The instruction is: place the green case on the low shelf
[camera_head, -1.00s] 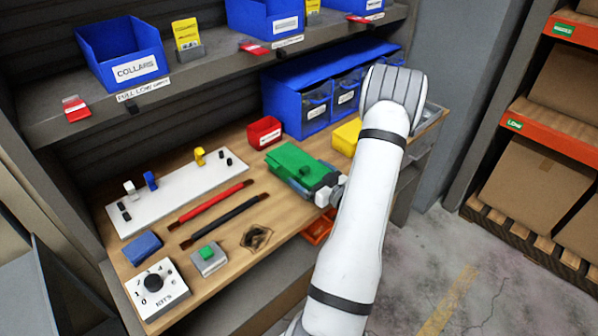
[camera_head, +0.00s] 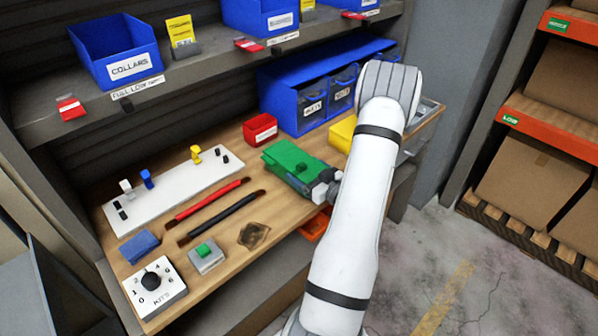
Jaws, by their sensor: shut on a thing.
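The green case (camera_head: 289,160) is at the right part of the wooden workbench, close to the bench top. My gripper (camera_head: 318,188) is shut on its near right end; the arm hides part of the fingers. I cannot tell whether the case touches the bench. At the right, an orange rack has a shelf labelled "LOW" (camera_head: 551,127) on its beam, with large cardboard boxes above and below.
A red bin (camera_head: 260,129), a blue drawer unit (camera_head: 283,97) and a yellow block (camera_head: 342,134) stand behind the case. A white board (camera_head: 172,192), red and black rods, and a dial box (camera_head: 153,287) lie left. Open floor (camera_head: 440,270) lies between bench and rack.

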